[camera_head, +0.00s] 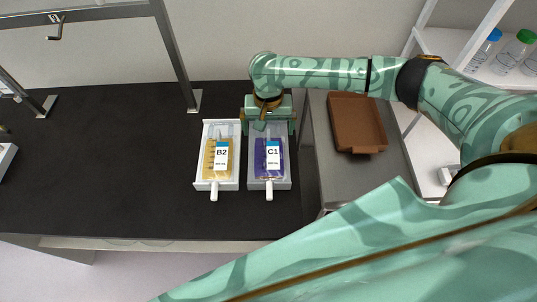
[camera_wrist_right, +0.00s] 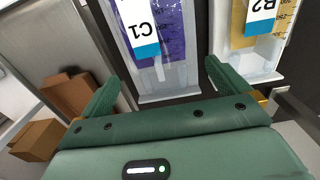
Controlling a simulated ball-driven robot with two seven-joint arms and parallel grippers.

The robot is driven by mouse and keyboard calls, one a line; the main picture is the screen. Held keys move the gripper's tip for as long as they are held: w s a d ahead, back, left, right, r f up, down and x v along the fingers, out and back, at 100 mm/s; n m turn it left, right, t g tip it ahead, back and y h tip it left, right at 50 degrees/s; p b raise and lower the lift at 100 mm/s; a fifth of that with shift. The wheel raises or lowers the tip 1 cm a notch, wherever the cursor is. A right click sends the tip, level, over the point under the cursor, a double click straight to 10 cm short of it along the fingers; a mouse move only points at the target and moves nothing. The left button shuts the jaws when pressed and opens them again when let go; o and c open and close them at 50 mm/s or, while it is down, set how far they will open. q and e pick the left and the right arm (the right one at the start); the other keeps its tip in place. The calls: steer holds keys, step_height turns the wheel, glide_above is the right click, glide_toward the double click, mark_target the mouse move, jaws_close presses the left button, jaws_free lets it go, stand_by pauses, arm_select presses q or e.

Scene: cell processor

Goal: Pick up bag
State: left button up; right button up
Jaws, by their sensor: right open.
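A bag labelled C1 (camera_head: 268,165) with purple contents lies in a light grey tray on the dark table, and it also shows in the right wrist view (camera_wrist_right: 172,48). A bag labelled B2 (camera_head: 217,165) with yellow contents lies in a white tray just to its left, and it shows at the upper right of the wrist view (camera_wrist_right: 270,25). My right gripper (camera_head: 269,128) is at the far end of the C1 tray, its fingers open and empty. In the wrist view the fingers (camera_wrist_right: 160,82) are spread either side of the C1 tray's end. My left gripper is not in view.
A brown tray (camera_head: 360,142) lies on a grey metal surface (camera_head: 330,185) right of the table. A metal frame (camera_head: 180,75) stands behind the bags. Shelves with bottles (camera_head: 518,48) stand at the far right. The table left of the bags is largely clear.

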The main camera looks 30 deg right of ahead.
mark_target(268, 133)
step_height(268, 133, down, 4)
steer(key=shift+s+b, duration=0.1)
steer(key=shift+b, duration=0.55)
steer(key=shift+r, duration=0.15)
steer(key=c, duration=0.9)
steer(key=shift+o, duration=0.2)
steer(key=shift+r, duration=0.15)
